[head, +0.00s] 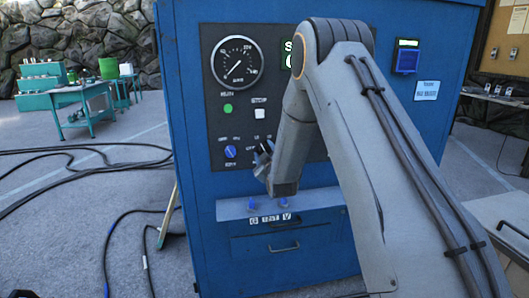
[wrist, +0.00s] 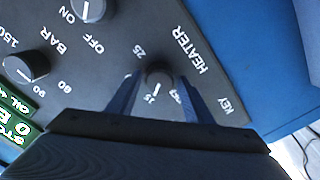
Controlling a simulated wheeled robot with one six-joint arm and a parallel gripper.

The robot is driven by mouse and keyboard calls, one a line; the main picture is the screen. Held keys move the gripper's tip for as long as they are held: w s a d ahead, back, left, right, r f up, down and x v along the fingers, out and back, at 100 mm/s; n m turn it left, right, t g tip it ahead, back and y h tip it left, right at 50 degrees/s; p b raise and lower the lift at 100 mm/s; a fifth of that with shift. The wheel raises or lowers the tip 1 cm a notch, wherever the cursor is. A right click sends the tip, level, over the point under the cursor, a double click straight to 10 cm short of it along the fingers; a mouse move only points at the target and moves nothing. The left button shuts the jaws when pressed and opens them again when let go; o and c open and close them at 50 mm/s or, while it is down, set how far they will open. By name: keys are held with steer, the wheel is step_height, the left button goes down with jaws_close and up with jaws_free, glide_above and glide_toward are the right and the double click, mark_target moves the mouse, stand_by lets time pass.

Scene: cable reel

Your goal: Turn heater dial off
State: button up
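The heater dial (wrist: 158,74) is a small dark round knob with a white pointer line, beside the word HEATER on the dark panel in the wrist view. Its pointer points downward in that picture, away from the 25 mark, and some labels are partly covered. My gripper (wrist: 158,84) is open, with one finger on each side of the dial and a narrow gap visible to each. In the head view my gripper (head: 264,157) is close to the lower part of the panel. The heater dial is hidden there behind my gripper and arm.
A BAR knob (wrist: 27,66) and an ON/OFF knob (wrist: 89,9) are close to the heater dial. The blue cabinet (head: 186,120) carries a gauge (head: 237,61), a green button (head: 227,108) and a blue knob (head: 230,151). Black cables (head: 75,165) lie on the floor at left.

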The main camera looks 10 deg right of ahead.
steer(key=shift+s, duration=0.1)
steer(key=s+b, duration=0.1)
steer(key=s, duration=0.6)
steer(key=shift+s+b, duration=0.3)
steer(key=shift+b, duration=0.1)
steer(key=w+m, duration=0.2)
steer(key=m, duration=0.1)
steer(key=w+m+p, duration=0.1)
steer(key=w+m, duration=0.1)
steer(key=m, duration=0.2)
steer(key=w+m, duration=0.3)
steer(key=shift+d+p, duration=0.15)
steer(key=shift+p, duration=0.15)
stand_by(0.3)
